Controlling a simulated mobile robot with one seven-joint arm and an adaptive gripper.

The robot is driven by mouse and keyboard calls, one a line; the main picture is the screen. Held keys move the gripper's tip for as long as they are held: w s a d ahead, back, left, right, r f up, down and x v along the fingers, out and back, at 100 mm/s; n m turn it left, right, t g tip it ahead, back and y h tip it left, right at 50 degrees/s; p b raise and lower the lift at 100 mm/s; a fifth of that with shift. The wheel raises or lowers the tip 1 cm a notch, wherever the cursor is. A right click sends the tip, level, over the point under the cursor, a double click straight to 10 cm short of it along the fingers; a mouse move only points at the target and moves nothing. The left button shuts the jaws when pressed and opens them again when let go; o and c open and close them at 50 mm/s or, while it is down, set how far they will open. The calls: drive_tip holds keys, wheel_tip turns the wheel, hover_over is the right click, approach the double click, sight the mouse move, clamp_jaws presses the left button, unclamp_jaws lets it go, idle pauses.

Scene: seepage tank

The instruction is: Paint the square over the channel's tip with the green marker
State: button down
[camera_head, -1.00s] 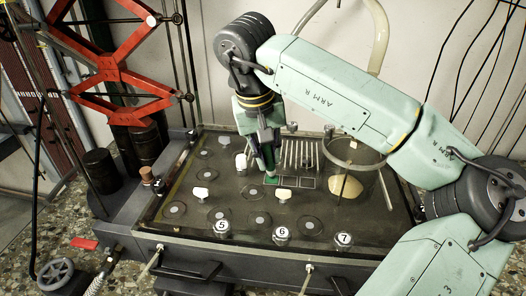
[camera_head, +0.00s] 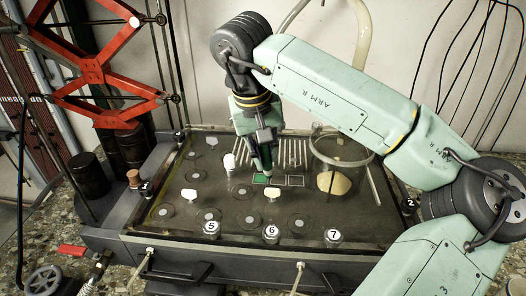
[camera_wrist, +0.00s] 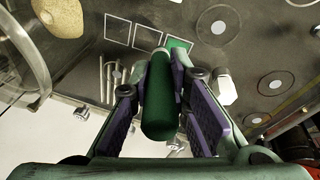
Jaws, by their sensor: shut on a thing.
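My gripper (camera_head: 263,150) is shut on the green marker (camera_wrist: 160,108) and holds it steeply, tip down, over the tank top. A row of three small outlined squares lies on the top. The same green square (camera_wrist: 180,45) shows beside the marker tip in the wrist view. The middle square (camera_wrist: 147,37) and the far square (camera_wrist: 117,29) are unfilled. Whether the tip touches the surface is unclear.
Several pale channel lines (camera_head: 296,152) run behind the squares. A glass vessel with yellowish material (camera_head: 334,183) stands to their right.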

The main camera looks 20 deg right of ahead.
drive_tip(key=shift+a, duration=0.15)
drive_tip(key=shift+w+a, duration=0.35)
drive_tip(key=shift+a, duration=0.4)
drive_tip(key=shift+a, duration=0.1)
drive_tip(key=shift+w+a, duration=0.35)
drive_tip(key=shift+a, duration=0.4)
drive_tip(key=shift+d, duration=0.15)
drive_tip(key=shift+s+d, duration=0.35)
drive_tip(key=shift+d, duration=0.35)
drive_tip(key=shift+d, duration=0.1)
drive_tip(key=shift+s+d, duration=0.4)
drive_tip(key=shift+d, duration=0.4)
drive_tip(key=shift+w+a, duration=0.1)
drive_tip(key=shift+a, duration=0.05)
